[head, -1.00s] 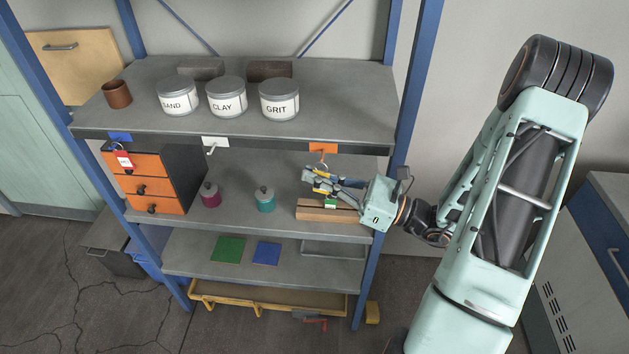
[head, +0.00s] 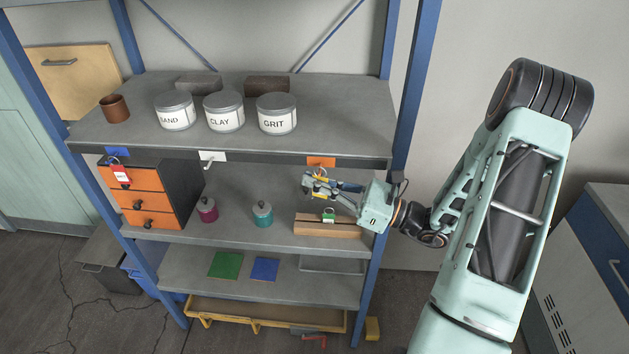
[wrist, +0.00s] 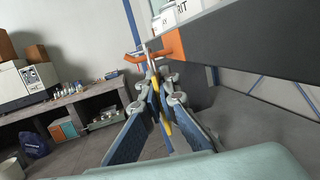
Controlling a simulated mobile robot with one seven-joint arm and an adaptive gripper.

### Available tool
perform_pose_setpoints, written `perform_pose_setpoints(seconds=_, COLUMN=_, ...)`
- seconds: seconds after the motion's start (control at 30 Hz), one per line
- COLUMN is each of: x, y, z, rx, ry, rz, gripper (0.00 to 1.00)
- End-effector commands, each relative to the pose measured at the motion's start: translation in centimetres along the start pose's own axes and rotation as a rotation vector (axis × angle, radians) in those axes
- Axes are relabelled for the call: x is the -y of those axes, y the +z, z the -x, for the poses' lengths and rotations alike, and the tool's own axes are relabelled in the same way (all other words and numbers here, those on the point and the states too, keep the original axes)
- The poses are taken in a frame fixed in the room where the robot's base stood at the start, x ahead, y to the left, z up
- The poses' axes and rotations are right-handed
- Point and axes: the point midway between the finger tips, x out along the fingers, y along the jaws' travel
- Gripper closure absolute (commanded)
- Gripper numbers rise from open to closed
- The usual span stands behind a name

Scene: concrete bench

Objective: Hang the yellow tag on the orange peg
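The orange peg (head: 321,162) is on the front edge of the upper shelf, at its right end. It also shows in the wrist view (wrist: 140,57), just beyond my fingertips. My gripper (head: 309,184) is just below the peg, reaching in from the right. In the wrist view my gripper (wrist: 155,80) has its fingers close together with the yellow tag (wrist: 166,125) between them, seen edge-on. A thin pale loop or rod stands above the fingertips beside the peg; I cannot tell whether the tag's ring is around the peg.
A green tag (head: 329,217) stands in a wooden block (head: 330,229) below my gripper. A red tag (head: 121,175) hangs at the blue peg (head: 116,152); the white peg (head: 211,158) is bare. Labelled tubs stand on the upper shelf (head: 340,130). Lidded jars (head: 263,215) stand left of the block.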

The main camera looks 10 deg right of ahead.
Motion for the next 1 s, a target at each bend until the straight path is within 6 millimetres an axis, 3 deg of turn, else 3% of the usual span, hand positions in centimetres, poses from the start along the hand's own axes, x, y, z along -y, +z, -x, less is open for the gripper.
perform_pose_setpoints(seconds=0.43, x=0.00, y=0.00, z=0.01, rx=0.000, ry=0.000, rz=0.000, gripper=1.00)
perform_pose_setpoints(seconds=0.67, x=-0.01, y=0.00, z=0.01, rx=0.000, ry=0.000, rz=0.001, gripper=0.75)
perform_pose_setpoints(seconds=1.0, x=0.05, y=-0.02, z=0.48, rx=-0.001, ry=-0.002, rz=0.001, gripper=0.75)
